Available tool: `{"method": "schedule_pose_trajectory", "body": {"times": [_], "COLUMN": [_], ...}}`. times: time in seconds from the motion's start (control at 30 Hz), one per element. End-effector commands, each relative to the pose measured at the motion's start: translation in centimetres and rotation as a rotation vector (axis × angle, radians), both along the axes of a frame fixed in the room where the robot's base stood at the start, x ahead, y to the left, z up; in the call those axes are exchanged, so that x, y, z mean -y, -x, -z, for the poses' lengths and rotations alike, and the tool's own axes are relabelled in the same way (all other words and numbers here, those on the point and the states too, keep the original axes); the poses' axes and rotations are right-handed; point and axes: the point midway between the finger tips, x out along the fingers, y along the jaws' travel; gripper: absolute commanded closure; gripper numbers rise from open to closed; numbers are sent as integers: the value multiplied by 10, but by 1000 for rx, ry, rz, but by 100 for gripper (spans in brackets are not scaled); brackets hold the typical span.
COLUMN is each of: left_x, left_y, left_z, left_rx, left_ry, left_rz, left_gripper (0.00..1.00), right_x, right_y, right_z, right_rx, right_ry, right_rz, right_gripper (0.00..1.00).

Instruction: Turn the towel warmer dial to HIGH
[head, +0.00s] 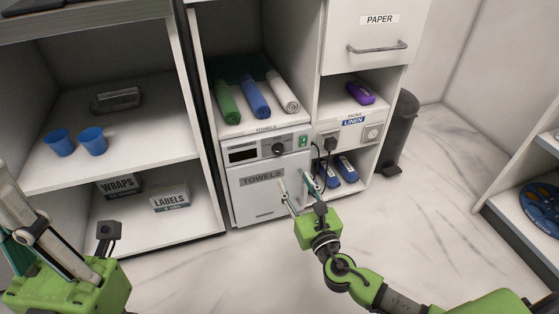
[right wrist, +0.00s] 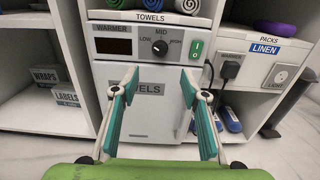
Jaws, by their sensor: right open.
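The towel warmer (head: 270,172) is a white box with a dark display and a door marked TOWELS, in the cabinet's middle bay. Its black round dial (head: 279,149) sits on the upper front panel. In the right wrist view the dial (right wrist: 160,46) has LOW, MID and HIGH around it; its exact pointer direction is hard to read. My right gripper (head: 294,183) is open and empty in front of the door, below the dial and apart from it. Its fingers (right wrist: 159,78) frame the door in the wrist view. My left gripper (head: 65,288) is partly visible at lower left; its opening is unclear.
A green switch (right wrist: 196,48) is right of the dial. Rolled towels (head: 256,97) lie on the shelf above. A plug with a cord (head: 329,144) and an outlet panel are at right. Blue cups (head: 92,141) stand on the left shelf. The floor in front is clear.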

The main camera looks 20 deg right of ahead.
Motion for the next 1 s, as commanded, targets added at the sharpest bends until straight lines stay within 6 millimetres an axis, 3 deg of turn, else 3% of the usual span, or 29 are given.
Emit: {"method": "schedule_pose_trajectory", "body": {"times": [0.5, 0.7, 1.0], "left_x": [3, 4, 4], "left_y": [-3, -3, -3], "left_z": [-8, -12, -14], "left_rx": [74, 91, 95], "left_ry": [-8, -10, -12], "left_rz": [-5, -6, -6], "left_gripper": [100, 100, 100], "right_x": [-4, -4, -4], "right_y": [-100, -119, -123], "right_z": [2, 2, 1], "right_rx": [0, -3, -3], "right_ry": [-4, -5, -5], "right_rz": [0, 1, 0], "right_gripper": [59, 59, 59]}}
